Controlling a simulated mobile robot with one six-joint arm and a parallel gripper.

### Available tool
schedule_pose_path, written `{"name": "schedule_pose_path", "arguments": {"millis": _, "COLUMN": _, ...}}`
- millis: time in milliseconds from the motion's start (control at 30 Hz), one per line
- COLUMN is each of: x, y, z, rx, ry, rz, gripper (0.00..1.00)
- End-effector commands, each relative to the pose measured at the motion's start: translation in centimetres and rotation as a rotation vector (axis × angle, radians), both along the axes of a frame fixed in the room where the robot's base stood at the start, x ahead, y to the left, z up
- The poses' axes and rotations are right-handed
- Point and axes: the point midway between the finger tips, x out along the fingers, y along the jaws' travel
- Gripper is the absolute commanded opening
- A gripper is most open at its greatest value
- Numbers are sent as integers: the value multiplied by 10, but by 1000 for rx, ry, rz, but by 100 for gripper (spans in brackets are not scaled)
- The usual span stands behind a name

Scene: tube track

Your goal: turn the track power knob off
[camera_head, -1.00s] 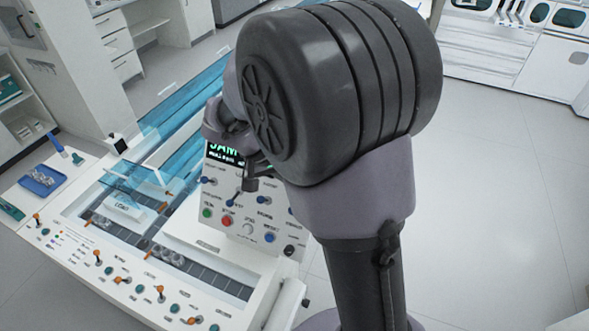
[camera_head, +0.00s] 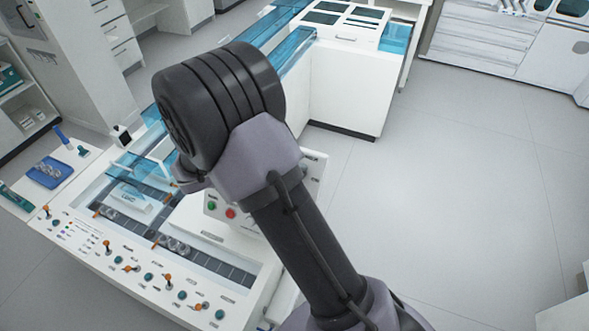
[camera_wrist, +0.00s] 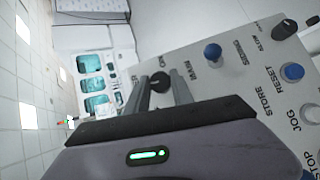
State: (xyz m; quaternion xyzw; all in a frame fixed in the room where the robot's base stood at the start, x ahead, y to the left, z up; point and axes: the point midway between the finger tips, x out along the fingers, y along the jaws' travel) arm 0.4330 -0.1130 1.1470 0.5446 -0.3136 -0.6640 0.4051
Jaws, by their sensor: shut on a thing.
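My gripper (camera_wrist: 160,90) shows in the wrist view with its two fingers on either side of a small round black knob (camera_wrist: 159,80) on the pale control panel (camera_wrist: 238,83). It is shut on this knob. A label reading "ON" stands beside the knob, which looks like the track power knob; its other lettering is partly hidden by a finger. In the head view, my arm covers most of the panel (camera_head: 314,172), and the knob and my fingertips are hidden behind it.
Close to my gripper in the wrist view are a blue knob (camera_wrist: 212,53) by "MAIN" and "SIDING", another blue knob (camera_wrist: 292,72) by "RESET", and a black knob (camera_wrist: 285,29). In the head view, the white track bench (camera_head: 130,285) lies left; open floor (camera_head: 440,190) lies right.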

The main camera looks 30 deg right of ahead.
Motion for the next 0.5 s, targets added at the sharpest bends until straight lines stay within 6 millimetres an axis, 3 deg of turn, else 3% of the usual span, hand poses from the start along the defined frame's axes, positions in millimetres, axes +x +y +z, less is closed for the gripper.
{"name": "schedule_pose_path", "arguments": {"millis": 500, "x": 0, "y": 1, "z": -1, "rx": -80, "ry": 102, "rz": 75, "gripper": 0}}
